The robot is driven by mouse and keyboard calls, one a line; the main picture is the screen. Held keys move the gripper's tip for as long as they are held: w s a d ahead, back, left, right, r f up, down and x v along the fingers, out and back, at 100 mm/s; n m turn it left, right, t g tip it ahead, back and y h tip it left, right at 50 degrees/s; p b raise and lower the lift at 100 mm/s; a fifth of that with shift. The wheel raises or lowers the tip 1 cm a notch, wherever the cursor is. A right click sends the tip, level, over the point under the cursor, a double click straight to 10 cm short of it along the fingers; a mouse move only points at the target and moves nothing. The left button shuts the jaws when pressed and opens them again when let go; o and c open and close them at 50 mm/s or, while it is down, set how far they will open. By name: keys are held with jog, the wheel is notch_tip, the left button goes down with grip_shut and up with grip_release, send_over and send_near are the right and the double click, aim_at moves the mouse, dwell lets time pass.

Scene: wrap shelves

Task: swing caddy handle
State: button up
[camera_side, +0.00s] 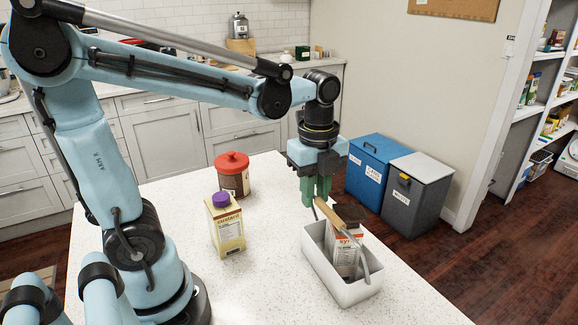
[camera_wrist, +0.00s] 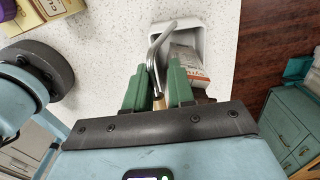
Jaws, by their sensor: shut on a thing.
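The white caddy (camera_side: 334,281) stands on the speckled counter, right of centre in the side view. It also shows beyond my fingers in the wrist view (camera_wrist: 225,45). Its handle (camera_side: 362,258) is a bar with metal arms, sloping over the caddy's top. In the wrist view the handle's bent metal part (camera_wrist: 152,52) runs down between my green fingers. My gripper (camera_side: 317,198) points down above the caddy's far left end, shut on the handle's raised end.
A carton (camera_side: 345,254) and a dark-brown item (camera_side: 350,214) are in the caddy under the handle. A custard carton (camera_side: 226,228) and a red-lidded jar (camera_side: 232,174) stand to the left. Counter right of the caddy is clear up to its edge. Blue and grey bins stand beyond.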

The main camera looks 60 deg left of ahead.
jog(key=shift+o, duration=0.2)
jog(key=shift+w, duration=0.15)
jog(key=shift+o, duration=0.3)
jog(key=shift+w, duration=0.35)
jog(key=shift+w+r, duration=0.1)
jog(key=shift+w, duration=0.2)
jog(key=shift+c, duration=1.4)
jog(key=shift+w+d, duration=0.1)
jog(key=shift+w, duration=0.3)
jog(key=o, duration=0.4)
jog(key=shift+r, duration=0.2)
jog(key=shift+r, duration=3.4)
jog(key=shift+f, duration=0.1)
